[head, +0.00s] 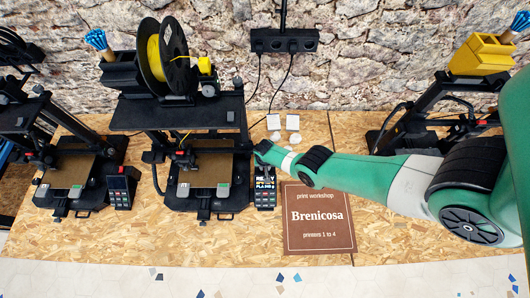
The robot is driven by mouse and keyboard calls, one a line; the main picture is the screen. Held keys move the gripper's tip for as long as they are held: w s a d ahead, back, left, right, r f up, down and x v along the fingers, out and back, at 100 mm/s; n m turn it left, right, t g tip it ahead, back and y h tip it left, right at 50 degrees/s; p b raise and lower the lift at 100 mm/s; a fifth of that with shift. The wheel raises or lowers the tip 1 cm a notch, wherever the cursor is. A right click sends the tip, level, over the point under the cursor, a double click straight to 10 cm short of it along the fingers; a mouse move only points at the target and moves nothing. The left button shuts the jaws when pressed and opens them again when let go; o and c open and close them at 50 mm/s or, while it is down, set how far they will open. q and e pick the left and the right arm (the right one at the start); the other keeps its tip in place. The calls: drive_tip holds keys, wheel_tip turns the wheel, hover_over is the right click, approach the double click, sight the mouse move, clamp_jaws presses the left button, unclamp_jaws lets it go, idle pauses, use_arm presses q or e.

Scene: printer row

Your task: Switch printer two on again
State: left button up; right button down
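The middle printer (208,165) is black, with a tan bed and a yellow filament spool (153,55) on its top shelf. Its control box (265,187) stands at its front right with a lit screen; "READY" and "PLA" seem legible. I cannot read a number on the printer. My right arm, green and white, reaches in from the right. Its end, with my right gripper (260,152), is beside the printer's right upright, just above the control box. The fingers are too small and dark to tell open from shut, or whether they touch the printer. My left gripper is not in view.
Another printer (70,170) with its control box (121,186) stands at left. A further printer (425,125) is partly behind my arm. A brown sign (318,218) reads "Brenicosa, printers 1 to 4". A black socket strip (284,41) with cables hangs on the stone wall. The front board is clear.

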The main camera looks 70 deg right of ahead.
drive_tip(key=shift+d+f+y+b, duration=0.2)
drive_tip(key=shift+f+y+b, duration=0.1)
drive_tip(key=shift+y, duration=0.1)
drive_tip(key=shift+r, duration=0.3)
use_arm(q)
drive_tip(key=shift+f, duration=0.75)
use_arm(e)
drive_tip(key=c, duration=0.7)
unclamp_jaws()
drive_tip(key=shift+c, duration=0.2)
use_arm(q)
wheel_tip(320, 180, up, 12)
drive_tip(key=p, duration=1.2)
use_arm(e)
wheel_tip(320, 180, up, 12)
drive_tip(key=shift+a+f, duration=0.15)
drive_tip(key=shift+a, duration=0.05)
